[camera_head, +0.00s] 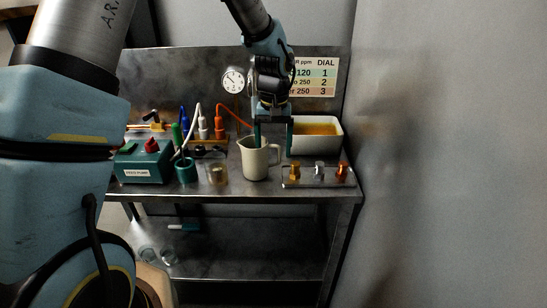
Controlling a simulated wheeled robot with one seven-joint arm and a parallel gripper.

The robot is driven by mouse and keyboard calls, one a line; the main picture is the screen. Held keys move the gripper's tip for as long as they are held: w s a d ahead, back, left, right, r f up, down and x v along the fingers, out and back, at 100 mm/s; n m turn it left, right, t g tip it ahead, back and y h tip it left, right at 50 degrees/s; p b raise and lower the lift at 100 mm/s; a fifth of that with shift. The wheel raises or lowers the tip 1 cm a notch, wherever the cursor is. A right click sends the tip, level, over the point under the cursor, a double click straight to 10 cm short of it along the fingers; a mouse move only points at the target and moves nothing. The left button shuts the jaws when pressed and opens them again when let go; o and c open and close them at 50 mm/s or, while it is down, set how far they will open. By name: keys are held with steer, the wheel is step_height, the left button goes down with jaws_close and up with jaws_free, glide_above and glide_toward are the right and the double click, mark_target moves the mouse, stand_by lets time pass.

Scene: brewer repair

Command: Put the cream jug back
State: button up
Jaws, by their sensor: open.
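The cream jug (255,163) stands upright on the metal bench, near the middle, with its handle toward the right. My gripper (273,140) is above and around the jug's upper right part, pointing down. Its two dark green fingers are apart. The left finger overlaps the jug's mouth in the picture and the right finger is beyond the handle. I cannot tell whether either finger touches the jug.
A white tray (338,147) with amber content stands behind the gripper. A rack with metal fittings (318,182) is right of the jug. A small glass (217,175), a teal cup (186,173) and a feed pump box (143,164) are left. A shelf (240,257) lies below.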

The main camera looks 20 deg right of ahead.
step_height(320, 180, up, 9)
steer(key=shift+r+b, duration=0.1)
steer(key=shift+b, duration=0.6)
steer(key=w+a+f+n, duration=0.2)
steer(key=a, duration=1.8)
steer(key=s+a+f+n, duration=0.1)
steer(key=s+a, duration=0.2)
steer(key=a, duration=0.4)
steer(key=s+a+f+n+t, duration=0.1)
steer(key=s+a+f, duration=0.1)
steer(key=a, duration=0.5)
steer(key=shift+s+t, duration=0.3)
steer(key=shift+s, duration=0.4)
